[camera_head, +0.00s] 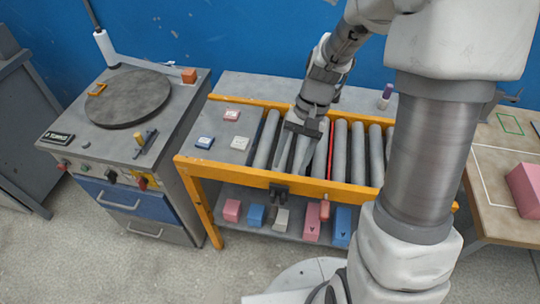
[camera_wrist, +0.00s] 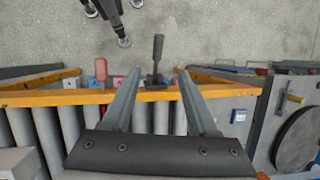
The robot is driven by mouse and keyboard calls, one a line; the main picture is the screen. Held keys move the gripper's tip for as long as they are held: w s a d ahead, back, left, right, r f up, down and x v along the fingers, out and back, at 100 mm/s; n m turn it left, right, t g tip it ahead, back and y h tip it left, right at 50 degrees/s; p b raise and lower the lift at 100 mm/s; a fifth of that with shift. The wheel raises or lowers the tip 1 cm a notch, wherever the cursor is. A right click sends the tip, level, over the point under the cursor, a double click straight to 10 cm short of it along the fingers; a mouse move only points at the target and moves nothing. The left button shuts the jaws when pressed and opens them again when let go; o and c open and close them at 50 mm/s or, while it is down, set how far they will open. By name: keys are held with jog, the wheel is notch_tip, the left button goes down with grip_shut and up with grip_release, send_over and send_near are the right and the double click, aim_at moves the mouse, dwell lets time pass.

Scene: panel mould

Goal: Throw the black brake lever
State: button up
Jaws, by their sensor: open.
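The black brake lever (camera_head: 279,192) is mounted on the front orange rail of the roller conveyor (camera_head: 228,168). In the wrist view its dark handle (camera_wrist: 158,48) sticks out from a black base on the rail. My gripper (camera_head: 292,168) is open and empty, above the rollers just behind the lever in the head view. In the wrist view the lever shows between and beyond the two fingertips (camera_wrist: 158,74). The fingers look apart from it. Nothing hides the handle in the wrist view.
A red handle (camera_head: 324,209) is on the same rail to the right. Pink, blue and grey blocks lie on the lower shelf. A turntable cabinet (camera_head: 128,98) stands left, and a bench with a pink block (camera_head: 526,188) stands right. The floor in front is mostly clear.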

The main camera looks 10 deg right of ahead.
aim_at(273, 215)
jog(key=b+x, duration=0.1)
jog(key=x, duration=1.1)
jog(key=b+x, duration=0.1)
jog(key=x, duration=0.6)
jog(key=shift+s+d+b, duration=0.1)
jog(key=shift+s+b, duration=0.2)
jog(key=shift+s, duration=0.05)
grip_shut()
dwell(0.6)
